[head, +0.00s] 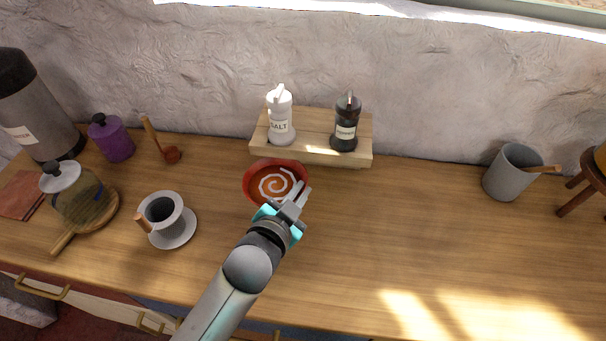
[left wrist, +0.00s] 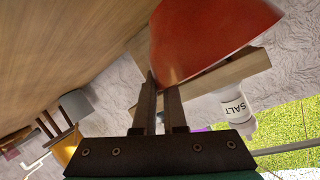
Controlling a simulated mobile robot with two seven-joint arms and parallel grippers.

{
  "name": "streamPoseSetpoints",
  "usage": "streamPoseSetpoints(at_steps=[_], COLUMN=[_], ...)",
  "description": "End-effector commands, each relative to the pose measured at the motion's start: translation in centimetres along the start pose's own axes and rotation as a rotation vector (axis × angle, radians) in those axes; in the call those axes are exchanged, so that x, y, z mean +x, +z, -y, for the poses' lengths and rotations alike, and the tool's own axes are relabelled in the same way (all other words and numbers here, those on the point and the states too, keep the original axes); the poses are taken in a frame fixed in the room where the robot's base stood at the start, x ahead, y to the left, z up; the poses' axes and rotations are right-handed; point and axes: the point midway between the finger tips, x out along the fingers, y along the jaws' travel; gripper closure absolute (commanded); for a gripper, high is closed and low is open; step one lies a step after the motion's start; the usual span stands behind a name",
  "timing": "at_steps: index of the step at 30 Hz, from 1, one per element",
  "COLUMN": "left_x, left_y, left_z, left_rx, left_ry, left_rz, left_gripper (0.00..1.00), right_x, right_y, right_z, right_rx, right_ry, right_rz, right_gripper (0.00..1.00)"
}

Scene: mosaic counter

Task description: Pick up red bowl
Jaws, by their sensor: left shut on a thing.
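The red bowl (head: 262,175) with a white spiral inside is near the middle of the counter, in front of the wooden stand, in the head view. My left gripper (head: 298,195) is at the bowl's right front rim, shut on it. In the left wrist view the red outer wall of the bowl (left wrist: 205,35) fills the top, and the fingers (left wrist: 160,95) meet its edge. I cannot tell whether the bowl touches the counter. My right gripper is not in view.
Salt (head: 280,118) and pepper (head: 346,122) shakers stand on the wooden stand (head: 312,148) just behind the bowl. A cup on a saucer (head: 174,232) is to the left. A grey pot (head: 508,175) is at the right. The counter right of the bowl is clear.

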Motion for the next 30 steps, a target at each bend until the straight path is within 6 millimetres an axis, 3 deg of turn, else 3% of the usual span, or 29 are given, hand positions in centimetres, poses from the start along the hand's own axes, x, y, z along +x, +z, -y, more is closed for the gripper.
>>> streamPoseSetpoints(at_steps=[15,21,30], left_x=[-8.9,-11.0,-12.1], left_y=[1.9,2.3,2.5], left_z=[-3.3,-4.1,-4.5], left_rx=[0.001,0.002,0.004], left_ry=[-0.002,-0.003,-0.004], left_rz=[-0.004,-0.004,-0.006], left_gripper=[1.0,1.0,1.0], right_x=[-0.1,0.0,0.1], right_y=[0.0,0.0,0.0], right_z=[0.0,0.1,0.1], right_rx=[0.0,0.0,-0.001], right_ry=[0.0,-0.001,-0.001], right_rz=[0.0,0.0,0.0], right_gripper=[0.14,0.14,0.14])
